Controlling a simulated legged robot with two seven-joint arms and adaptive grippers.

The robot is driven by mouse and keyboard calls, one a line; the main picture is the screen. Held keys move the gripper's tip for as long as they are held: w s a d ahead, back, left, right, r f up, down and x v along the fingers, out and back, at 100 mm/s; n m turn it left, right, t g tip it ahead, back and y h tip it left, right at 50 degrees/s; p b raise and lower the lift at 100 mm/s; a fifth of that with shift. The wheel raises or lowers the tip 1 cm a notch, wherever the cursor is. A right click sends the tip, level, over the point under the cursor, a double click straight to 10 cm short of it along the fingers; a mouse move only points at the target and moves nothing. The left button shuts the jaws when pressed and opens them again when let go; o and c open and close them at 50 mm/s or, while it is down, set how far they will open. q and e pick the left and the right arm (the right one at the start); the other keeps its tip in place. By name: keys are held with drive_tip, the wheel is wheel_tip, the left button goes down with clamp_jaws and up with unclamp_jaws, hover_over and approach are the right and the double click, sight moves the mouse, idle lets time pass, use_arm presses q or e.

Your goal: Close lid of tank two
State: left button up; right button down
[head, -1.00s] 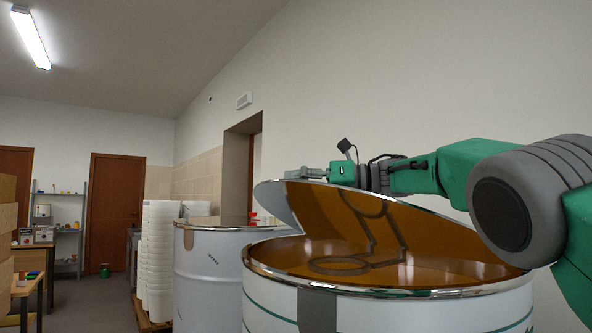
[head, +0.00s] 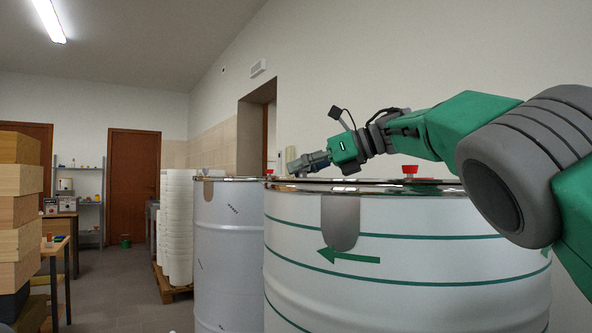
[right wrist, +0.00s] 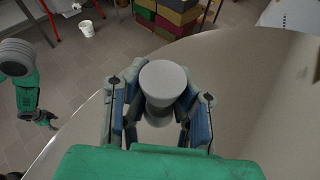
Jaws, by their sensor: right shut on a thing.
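The large white tank with green stripes (head: 400,260) stands at centre right in the head view, with a green arrow on its side. Its lid (head: 350,183) shows only as a thin edge-on line, lying about level with the rim; whether it is fully seated I cannot tell. My right gripper (head: 298,165) is low over the lid's left part. In the right wrist view, my right gripper (right wrist: 160,125) is shut on a grey round knob (right wrist: 163,82) above the broad grey lid surface (right wrist: 255,75). My left arm (right wrist: 28,95) shows at the left there; its jaws are too small to read.
A second, plain grey-white tank (head: 228,235) stands close on the left. Beyond it are stacked white buckets (head: 175,225) on a pallet. Stacked wooden boxes (head: 20,205) and a table (head: 55,250) stand far left, with clear floor (head: 125,280) between.

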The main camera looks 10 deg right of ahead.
drive_tip(key=shift+d, duration=0.25)
drive_tip(key=c, duration=1.2)
unclamp_jaws()
drive_tip(key=shift+o, duration=0.3)
drive_tip(key=shift+d, duration=0.35)
drive_tip(key=v, duration=1.2)
drive_tip(key=shift+w+d+f, duration=0.15)
drive_tip(key=shift+d+f, duration=0.05)
drive_tip(key=shift+d, duration=0.15)
drive_tip(key=shift+a+r, duration=0.1)
drive_tip(key=shift+a, duration=0.35)
